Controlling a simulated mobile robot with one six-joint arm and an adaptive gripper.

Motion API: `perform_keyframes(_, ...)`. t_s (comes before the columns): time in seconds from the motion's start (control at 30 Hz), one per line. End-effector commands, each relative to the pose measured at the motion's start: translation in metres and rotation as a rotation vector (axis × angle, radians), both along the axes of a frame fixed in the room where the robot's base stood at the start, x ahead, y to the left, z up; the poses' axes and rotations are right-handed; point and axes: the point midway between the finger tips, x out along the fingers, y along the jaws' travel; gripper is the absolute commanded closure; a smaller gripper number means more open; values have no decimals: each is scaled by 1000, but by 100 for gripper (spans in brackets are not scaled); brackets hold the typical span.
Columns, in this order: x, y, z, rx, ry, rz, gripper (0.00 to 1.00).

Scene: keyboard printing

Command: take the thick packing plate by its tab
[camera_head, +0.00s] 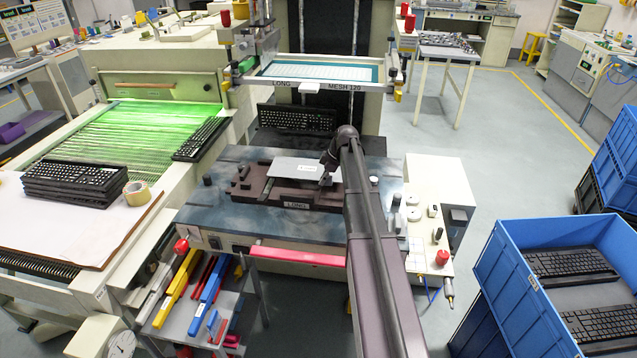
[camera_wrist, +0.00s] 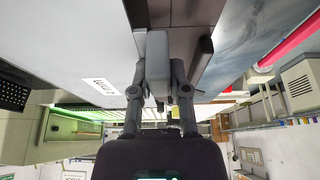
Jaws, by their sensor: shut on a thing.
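A light grey packing plate (camera_head: 287,166) with a small white label lies over the dark fixture (camera_head: 245,187) marked LONG, on the press table. It fills the upper left of the wrist view (camera_wrist: 75,45), where its label shows rotated and is hard to read. My gripper (camera_head: 327,180) is at the plate's right end. In the wrist view my gripper (camera_wrist: 157,80) has one finger on each side of a grey tab (camera_wrist: 157,50) and is shut on it. Whether the plate rests on the fixture or is slightly raised, I cannot tell.
A screen frame (camera_head: 318,87) marked LONG, MESH 120 hangs above and behind the fixture. A keyboard (camera_head: 296,118) lies behind the fixture. Stacked keyboards (camera_head: 75,180) and a tape roll (camera_head: 137,193) are at left. A blue crate (camera_head: 510,290) with keyboards stands at lower right.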

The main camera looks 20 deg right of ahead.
Motion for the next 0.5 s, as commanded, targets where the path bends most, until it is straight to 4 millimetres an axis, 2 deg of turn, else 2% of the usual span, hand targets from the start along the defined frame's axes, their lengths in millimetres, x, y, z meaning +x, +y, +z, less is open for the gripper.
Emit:
perform_keyframes(0.03, 11, -15, 2, 1, 0, -3, 100)
perform_keyframes(0.2, 28, -51, 5, 1, 0, -3, 100)
perform_keyframes(0.5, 52, -100, 10, 1, 0, -1, 100)
